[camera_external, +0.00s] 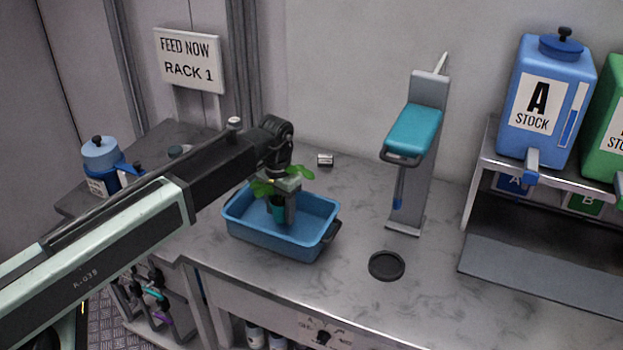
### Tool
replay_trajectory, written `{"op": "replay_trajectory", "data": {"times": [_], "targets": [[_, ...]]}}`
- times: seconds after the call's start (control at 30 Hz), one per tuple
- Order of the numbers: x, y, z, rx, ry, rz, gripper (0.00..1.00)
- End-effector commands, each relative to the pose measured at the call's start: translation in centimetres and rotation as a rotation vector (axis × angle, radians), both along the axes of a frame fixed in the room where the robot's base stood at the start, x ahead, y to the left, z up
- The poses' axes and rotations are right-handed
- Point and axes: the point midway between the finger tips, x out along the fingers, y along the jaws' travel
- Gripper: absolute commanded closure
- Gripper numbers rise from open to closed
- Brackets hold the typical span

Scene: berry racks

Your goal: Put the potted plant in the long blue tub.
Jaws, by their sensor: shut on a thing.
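The long blue tub (268,240) stands on the grey marbled counter, with a dark handle at its right end. My gripper (281,210) points down over the inside of the tub. The leaves spread out on both sides of the gripper. The pot appears inside the tub's outline; I cannot tell whether it touches the tub floor. My gripper hides part of the plant.
A black round disc (386,265) lies right of the tub. A grey stand with a teal top (413,131) rises behind it. A blue stock tank (545,100) sits on a shelf at right. Counter is clear between tub and stand.

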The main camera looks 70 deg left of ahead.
Motion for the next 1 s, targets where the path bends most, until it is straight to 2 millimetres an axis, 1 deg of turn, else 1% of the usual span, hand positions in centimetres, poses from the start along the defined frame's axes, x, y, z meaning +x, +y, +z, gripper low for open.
{"op": "replay_trajectory", "data": {"times": [0.07, 0.23, 0.3, 0.53, 0.67, 0.7, 0.77, 0.8, 1.0], "targets": [[0.0, 0.0, -0.1, 0.000, 0.000, 0.000, 0.99], [0.0, 0.0, -3.0, 0.000, 0.000, 0.000, 0.99], [0.0, 0.0, -3.9, 0.001, -0.001, 0.000, 0.99], [0.0, 0.0, -3.5, 0.001, -0.001, 0.000, 0.99], [0.0, 0.0, -3.9, 0.001, -0.001, 0.000, 0.99], [0.0, 0.0, -3.9, 0.001, -0.001, 0.000, 0.46], [0.0, 0.0, -3.8, 0.001, -0.001, 0.000, 0.30], [0.0, 0.0, -3.8, 0.001, -0.001, 0.000, 0.28], [0.0, 0.0, -3.8, 0.001, -0.001, 0.000, 0.28]]}}
